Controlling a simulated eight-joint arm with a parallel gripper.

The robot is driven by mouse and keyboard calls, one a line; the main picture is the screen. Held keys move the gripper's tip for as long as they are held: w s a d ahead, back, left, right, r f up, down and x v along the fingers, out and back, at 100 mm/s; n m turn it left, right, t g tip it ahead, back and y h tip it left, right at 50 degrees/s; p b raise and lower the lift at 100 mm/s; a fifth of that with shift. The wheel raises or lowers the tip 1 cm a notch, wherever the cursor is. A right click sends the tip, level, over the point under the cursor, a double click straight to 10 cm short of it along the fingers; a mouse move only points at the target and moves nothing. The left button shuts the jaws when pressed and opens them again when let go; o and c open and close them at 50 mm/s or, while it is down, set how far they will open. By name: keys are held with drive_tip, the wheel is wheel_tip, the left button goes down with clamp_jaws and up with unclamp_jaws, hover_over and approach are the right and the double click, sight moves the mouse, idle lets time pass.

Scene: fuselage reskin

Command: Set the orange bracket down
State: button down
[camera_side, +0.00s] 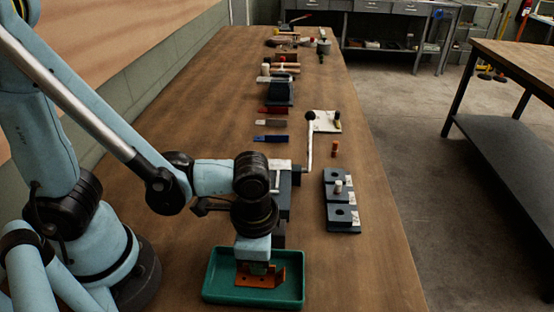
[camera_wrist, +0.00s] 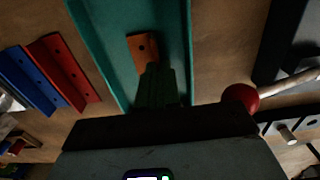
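The orange bracket (camera_side: 260,281) is low in or just over the green tray (camera_side: 225,292) in the side view; I cannot tell whether it touches the floor. It has a flat part with holes and an upright part at the right. My gripper (camera_side: 258,267) points down into the tray. In the wrist view my fingers (camera_wrist: 158,85) look close together and overlap the near end of the bracket (camera_wrist: 143,45), so they appear shut on it. The exact grip is dark and partly hidden. The tray's wall also shows in the wrist view (camera_wrist: 88,35).
Behind the tray stands a vise-like fixture (camera_side: 283,200) with a lever. Dark blocks (camera_side: 342,216) with holes stand at the right. Red (camera_side: 272,110) and blue (camera_side: 270,138) bars and more tools lie farther back. The tabletop right of the tray is clear.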

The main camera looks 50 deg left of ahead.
drive_tip(key=c, duration=1.3)
unclamp_jaws()
drive_tip(key=shift+c, duration=0.2)
drive_tip(key=shift+r, duration=6)
drive_tip(key=w+a+n+t, duration=0.3)
drive_tip(key=w+a+n, duration=0.1)
drive_tip(key=a, duration=0.3)
drive_tip(key=w+a+n+t, duration=0.4)
drive_tip(key=a+n, duration=0.1)
drive_tip(key=a, duration=0.3)
drive_tip(key=shift+r, duration=0.25)
